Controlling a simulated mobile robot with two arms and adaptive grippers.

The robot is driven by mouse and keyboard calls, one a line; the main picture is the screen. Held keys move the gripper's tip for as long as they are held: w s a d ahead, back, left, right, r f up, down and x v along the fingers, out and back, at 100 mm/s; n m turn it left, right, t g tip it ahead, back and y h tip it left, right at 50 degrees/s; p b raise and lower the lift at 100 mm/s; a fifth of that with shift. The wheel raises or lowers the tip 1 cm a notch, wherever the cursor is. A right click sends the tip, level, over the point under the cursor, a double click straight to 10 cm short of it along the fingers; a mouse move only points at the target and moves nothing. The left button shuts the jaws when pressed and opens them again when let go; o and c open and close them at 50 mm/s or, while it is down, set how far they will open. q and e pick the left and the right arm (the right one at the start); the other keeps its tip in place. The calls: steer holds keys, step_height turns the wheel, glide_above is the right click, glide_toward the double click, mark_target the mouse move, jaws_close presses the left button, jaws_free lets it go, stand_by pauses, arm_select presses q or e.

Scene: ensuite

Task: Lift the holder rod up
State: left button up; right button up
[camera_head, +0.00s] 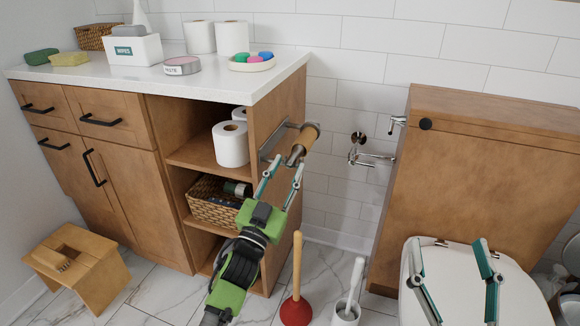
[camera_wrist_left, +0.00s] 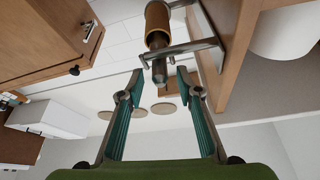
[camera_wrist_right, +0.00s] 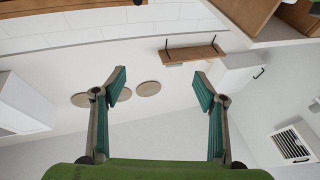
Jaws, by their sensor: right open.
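The holder rod is in a metal holder (camera_head: 273,141) fixed to the side panel of the wooden cabinet. It carries a brown cardboard roll (camera_head: 304,141); its metal end points toward me. In the left wrist view the roll (camera_wrist_left: 157,20) and the rod's metal end (camera_wrist_left: 158,68) show ahead, between the fingertips. My left gripper (camera_head: 283,172) is open just below the rod's near end. I cannot tell whether a finger touches it. My right gripper (camera_head: 451,250) is open and empty in front of the toilet lid, and its fingers (camera_wrist_right: 161,82) show empty in its wrist view.
The cabinet side panel (camera_head: 292,103) stands close left of the rod. Shelves hold toilet paper (camera_head: 231,144) and a basket (camera_head: 213,205). A plunger (camera_head: 296,308) and a toilet brush (camera_head: 348,303) stand below. The toilet (camera_head: 475,285) is at right; tiled wall lies behind.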

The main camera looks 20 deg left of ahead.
arm_select(q)
steer(key=shift+x, duration=1.1)
arm_select(e)
steer(key=shift+s+r+t, duration=0.2)
steer(key=shift+r+t, duration=0.1)
steer(key=shift+r, duration=0.15)
steer(key=shift+s+r+t, duration=0.2)
steer(key=shift+r+t, duration=0.1)
steer(key=shift+r, duration=0.15)
arm_select(q)
jaws_close()
